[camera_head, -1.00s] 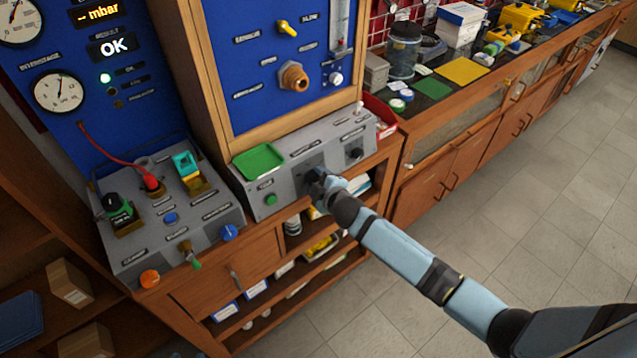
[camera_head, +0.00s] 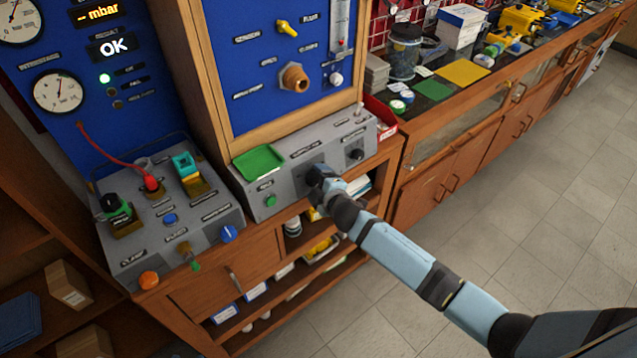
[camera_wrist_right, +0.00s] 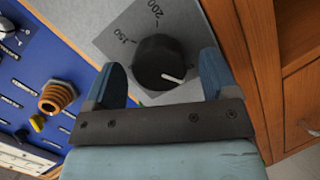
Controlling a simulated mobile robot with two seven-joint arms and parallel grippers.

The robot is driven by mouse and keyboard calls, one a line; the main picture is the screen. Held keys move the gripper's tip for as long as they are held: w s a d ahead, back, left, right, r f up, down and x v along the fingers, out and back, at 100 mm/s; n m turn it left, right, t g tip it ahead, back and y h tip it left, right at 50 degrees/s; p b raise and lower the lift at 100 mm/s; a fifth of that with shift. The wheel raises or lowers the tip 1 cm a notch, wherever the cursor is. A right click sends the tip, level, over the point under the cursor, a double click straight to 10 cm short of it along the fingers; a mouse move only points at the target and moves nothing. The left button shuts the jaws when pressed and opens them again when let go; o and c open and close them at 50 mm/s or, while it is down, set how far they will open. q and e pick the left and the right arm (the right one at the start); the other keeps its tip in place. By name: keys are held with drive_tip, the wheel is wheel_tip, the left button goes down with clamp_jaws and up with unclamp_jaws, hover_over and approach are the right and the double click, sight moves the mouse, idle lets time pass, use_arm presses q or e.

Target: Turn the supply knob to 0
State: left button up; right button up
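In the right wrist view, a round black knob (camera_wrist_right: 160,62) with a white pointer line sits on a grey dial plate (camera_wrist_right: 115,38) marked 150 and 200. The pointer points to the lower right in that picture, away from those two numbers. My right gripper (camera_wrist_right: 162,68) is open, with one finger on each side of the knob; a narrow gap shows on both sides. In the head view, my right gripper (camera_head: 317,177) is at the front panel of the grey console (camera_head: 330,135) and hides the knob. My left gripper is in neither view.
A green tray (camera_head: 258,162) and a green button (camera_head: 270,200) are to the left. A brass fitting (camera_head: 294,77) sticks out from the blue panel above.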

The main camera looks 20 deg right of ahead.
drive_tip(key=b+v, duration=0.1)
drive_tip(key=v, duration=1.2)
drive_tip(key=shift+s+r, duration=0.15)
drive_tip(key=shift+s, duration=0.25)
drive_tip(key=s+f+m+g, duration=0.1)
drive_tip(key=s+f+m, duration=0.3)
drive_tip(key=s, duration=0.6)
drive_tip(key=s+a+f+m+g+p, duration=0.1)
drive_tip(key=s+f+m+g, duration=0.1)
drive_tip(key=s+f+m, duration=0.3)
drive_tip(key=s+m, duration=0.3)
drive_tip(key=s, duration=0.2)
drive_tip(key=shift+s+a+f+g+y, duration=0.25)
drive_tip(key=shift+s+g+y, duration=0.05)
drive_tip(key=shift+y, duration=0.1)
